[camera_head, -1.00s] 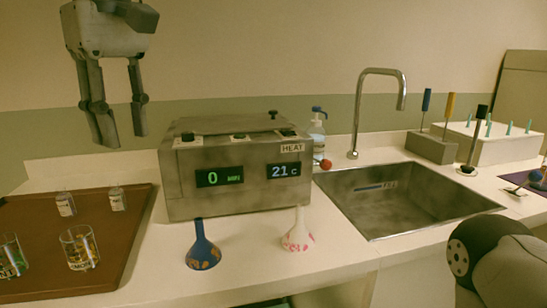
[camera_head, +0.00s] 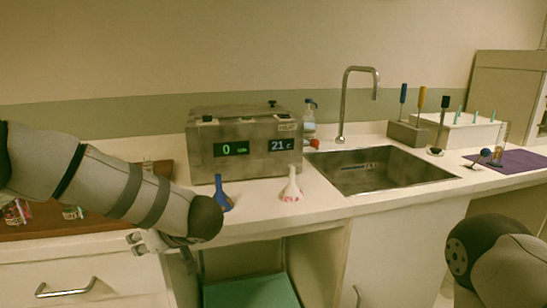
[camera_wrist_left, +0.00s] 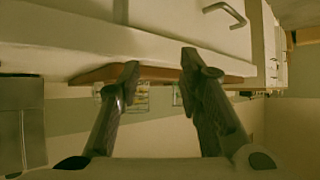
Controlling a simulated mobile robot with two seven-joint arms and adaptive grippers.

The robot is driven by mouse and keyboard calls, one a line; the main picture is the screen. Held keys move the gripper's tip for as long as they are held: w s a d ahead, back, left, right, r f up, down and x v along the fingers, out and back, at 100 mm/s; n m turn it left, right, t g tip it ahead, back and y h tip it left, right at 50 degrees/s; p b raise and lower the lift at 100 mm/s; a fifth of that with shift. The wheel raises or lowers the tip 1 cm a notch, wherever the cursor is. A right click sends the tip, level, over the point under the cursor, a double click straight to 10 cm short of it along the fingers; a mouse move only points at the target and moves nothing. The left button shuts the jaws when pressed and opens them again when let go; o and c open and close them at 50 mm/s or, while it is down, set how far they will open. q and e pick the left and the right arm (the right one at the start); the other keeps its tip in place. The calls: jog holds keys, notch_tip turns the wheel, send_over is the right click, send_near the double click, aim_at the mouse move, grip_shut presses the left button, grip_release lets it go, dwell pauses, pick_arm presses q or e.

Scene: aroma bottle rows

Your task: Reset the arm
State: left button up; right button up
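My left arm (camera_head: 130,195) reaches in from the left, low across the front of the counter, and covers much of the brown tray (camera_head: 48,226). Part of my left gripper (camera_head: 152,242) shows under the arm, below the counter's front edge; its fingers are largely hidden there. In the left wrist view, the two fingers of the left gripper (camera_wrist_left: 160,62) are apart with nothing between them. The tray edge (camera_wrist_left: 160,74) and glass vessels (camera_wrist_left: 138,98) show beyond the fingertips. My right gripper is not in view; only a right arm link (camera_head: 490,260) shows.
The sink (camera_head: 380,170) lies to the right. A drawer handle (camera_head: 65,288) and cabinet front are below the left arm.

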pick_arm(q)
jog(key=s+d+f+m+h, duration=0.35)
jog(key=s+f, duration=0.55)
jog(key=f, duration=0.3)
jog(key=s+d+f+m+h, duration=0.2)
jog(key=s+f+m+h, duration=0.25)
jog(key=s+f, duration=0.55)
jog(key=s+a+f+m+g, duration=0.1)
jog(key=s+g, duration=0.3)
jog(key=s, duration=0.8)
jog(key=s+f+m+g+h, duration=0.1)
jog(key=s+f+g, duration=0.2)
jog(key=s, duration=1)
jog(key=shift+a+f+m+g, duration=0.3)
jog(key=shift+a+f+g, duration=0.1)
jog(key=shift+g, duration=0.1)
jog(key=shift+w, duration=0.1)
